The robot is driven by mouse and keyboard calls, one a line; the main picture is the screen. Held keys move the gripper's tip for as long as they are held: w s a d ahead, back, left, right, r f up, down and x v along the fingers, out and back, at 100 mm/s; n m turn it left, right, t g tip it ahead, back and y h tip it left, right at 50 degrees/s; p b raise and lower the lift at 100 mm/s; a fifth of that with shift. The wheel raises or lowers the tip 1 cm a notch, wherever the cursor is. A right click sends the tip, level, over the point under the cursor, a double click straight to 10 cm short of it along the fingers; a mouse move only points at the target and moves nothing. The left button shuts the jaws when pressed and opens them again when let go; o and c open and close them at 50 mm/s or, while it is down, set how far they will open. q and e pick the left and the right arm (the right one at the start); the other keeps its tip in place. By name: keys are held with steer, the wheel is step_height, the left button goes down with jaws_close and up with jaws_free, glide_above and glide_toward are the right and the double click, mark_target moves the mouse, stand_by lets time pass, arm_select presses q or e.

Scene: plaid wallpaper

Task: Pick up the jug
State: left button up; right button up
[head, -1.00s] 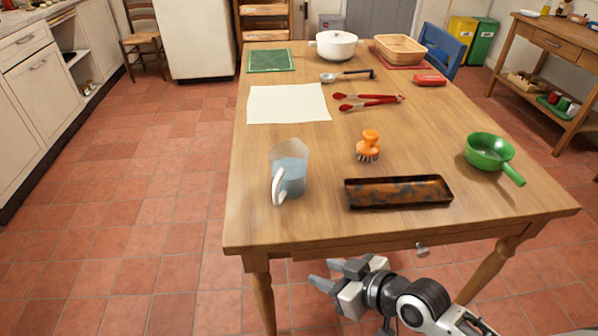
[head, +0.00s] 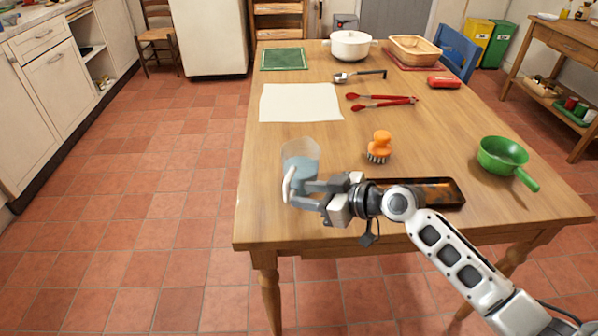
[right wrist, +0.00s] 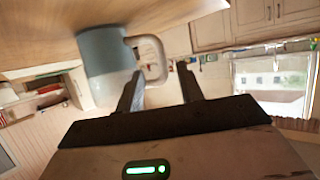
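The jug (head: 302,158) stands upright at the front left of the table, clear above and bluish below, with a pale handle (head: 288,184) toward the table's near-left side. My right gripper (head: 303,193) is open beside the jug, its fingers pointing left at the handle and covering part of the jug's lower body. In the right wrist view the jug (right wrist: 103,52) appears tilted, and its handle (right wrist: 160,60) lies at the opening between the two fingertips (right wrist: 160,70). I cannot tell whether a finger touches it. My left gripper is not in view.
A dark baking tray (head: 440,191) lies just behind my right arm. An orange brush (head: 380,146) and a green pan (head: 502,155) stand farther right. White paper (head: 300,102) and red tongs (head: 385,101) lie behind. The table's left edge is close to the jug.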

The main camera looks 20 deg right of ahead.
mark_target(287, 202)
steer(key=shift+p+x, duration=0.4)
steer(key=shift+x, duration=2.6)
steer(key=shift+s+a+r, duration=0.1)
jaws_close()
steer(key=shift+r, duration=0.1)
